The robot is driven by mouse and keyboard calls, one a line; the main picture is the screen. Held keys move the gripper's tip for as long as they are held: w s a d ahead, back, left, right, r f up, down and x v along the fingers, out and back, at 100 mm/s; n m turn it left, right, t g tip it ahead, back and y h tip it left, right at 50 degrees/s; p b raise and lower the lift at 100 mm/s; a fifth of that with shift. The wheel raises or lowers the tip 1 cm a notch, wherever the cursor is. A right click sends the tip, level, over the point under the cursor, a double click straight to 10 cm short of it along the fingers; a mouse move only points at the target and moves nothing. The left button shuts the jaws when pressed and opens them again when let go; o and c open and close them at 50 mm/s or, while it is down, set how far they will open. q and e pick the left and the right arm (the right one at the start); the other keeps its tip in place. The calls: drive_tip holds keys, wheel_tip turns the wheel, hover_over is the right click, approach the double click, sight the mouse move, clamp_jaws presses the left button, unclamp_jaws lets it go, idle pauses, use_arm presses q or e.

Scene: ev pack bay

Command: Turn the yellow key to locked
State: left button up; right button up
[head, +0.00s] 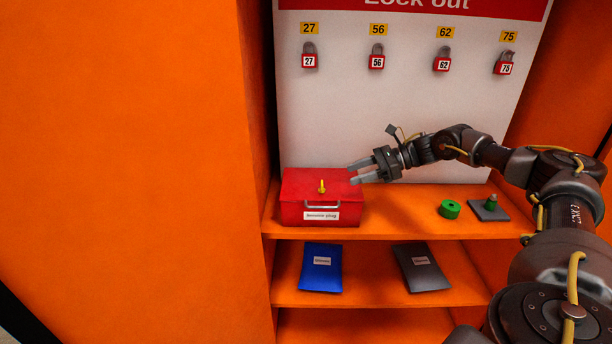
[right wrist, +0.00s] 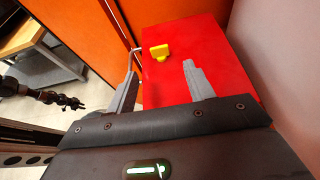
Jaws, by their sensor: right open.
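The yellow key (head: 322,186) stands on the lid of the red box (head: 290,212), which sits at the left end of the upper shelf. In the right wrist view the key (right wrist: 160,52) lies ahead of the fingertips, on the red lid (right wrist: 205,45). My right gripper (head: 351,174) is open and empty, just right of the key over the box's right edge, its fingers pointing left. In the right wrist view its two fingers (right wrist: 160,70) are apart. My left gripper (right wrist: 72,102) shows small at the left of that view, with its jaws unclear.
A green ring (head: 450,209) and a dark plate with a green knob (head: 490,203) are on the upper shelf at right. Blue (head: 321,268) and grey (head: 421,267) folders lie on the shelf below. Several red padlocks hang on the white board (head: 400,120) behind.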

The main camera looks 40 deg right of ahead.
sight(322, 183)
drive_tip(key=shift+d+r, duration=0.1)
drive_tip(key=shift+d, duration=0.1)
drive_tip(key=shift+a, duration=0.3)
drive_tip(key=x, duration=0.2)
drive_tip(key=shift+w+a, duration=0.15)
drive_tip(key=shift+a, duration=0.15)
drive_tip(key=p+x, duration=0.1)
drive_tip(key=x, duration=0.6)
drive_tip(key=shift+d+p, duration=0.1)
drive_tip(key=shift+p, duration=0.2)
drive_tip(key=shift+w+a, duration=0.15)
drive_tip(key=shift+a, duration=0.05)
drive_tip(key=shift+w+a+f, duration=0.15)
drive_tip(key=shift+f, duration=0.1)
drive_tip(key=c, duration=1)
use_arm(q)
drive_tip(key=shift+s+d+r, duration=0.1)
drive_tip(key=shift+s+r, duration=0.35)
drive_tip(key=shift+s, duration=0.2)
drive_tip(key=shift+s+r, duration=0.4)
drive_tip(key=shift+s, duration=0.2)
